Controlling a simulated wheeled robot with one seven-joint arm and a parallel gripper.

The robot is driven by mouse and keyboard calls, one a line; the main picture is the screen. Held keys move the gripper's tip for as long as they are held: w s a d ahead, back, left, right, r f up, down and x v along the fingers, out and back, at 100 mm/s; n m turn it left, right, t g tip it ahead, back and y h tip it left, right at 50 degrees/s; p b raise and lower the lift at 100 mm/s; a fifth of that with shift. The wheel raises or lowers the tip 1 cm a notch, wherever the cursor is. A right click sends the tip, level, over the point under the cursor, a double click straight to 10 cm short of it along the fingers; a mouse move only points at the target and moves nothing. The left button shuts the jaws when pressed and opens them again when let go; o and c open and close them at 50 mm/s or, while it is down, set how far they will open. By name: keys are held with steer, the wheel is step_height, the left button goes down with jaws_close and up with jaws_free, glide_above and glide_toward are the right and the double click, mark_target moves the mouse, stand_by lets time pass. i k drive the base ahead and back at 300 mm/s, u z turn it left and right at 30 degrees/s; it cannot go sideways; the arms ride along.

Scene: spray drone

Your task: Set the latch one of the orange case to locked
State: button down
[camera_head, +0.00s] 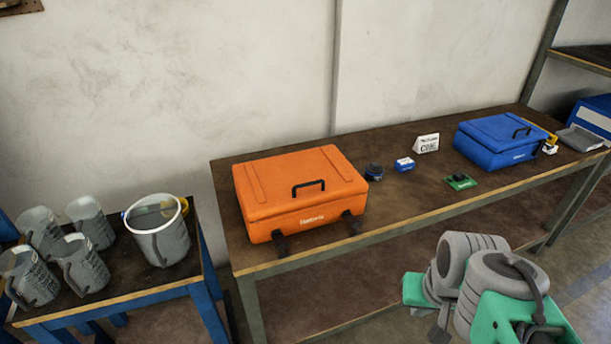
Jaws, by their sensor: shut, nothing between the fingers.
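The orange case (300,195) stands on the long brown table with its lid down and its dark handle (308,187) on top. Two dark latches show low on its front: a left latch (281,244) and a right latch (352,223). Both appear to stick outward and down from the case front; which is latch one cannot be told. My gripper (438,328) is small and partly hidden at the bottom right, below my green and grey arm. It is shut and empty, in front of the table and well apart from the case.
The long table (232,247) also holds a dark round item (374,171), a small blue box (404,164), a white sign (426,143), a green board (460,182) and a blue case (497,140). Several grey jugs and a bucket (160,240) stand on the left table.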

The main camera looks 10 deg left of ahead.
mark_target(281, 242)
steer(key=u, duration=1)
steer(key=k, duration=1.15)
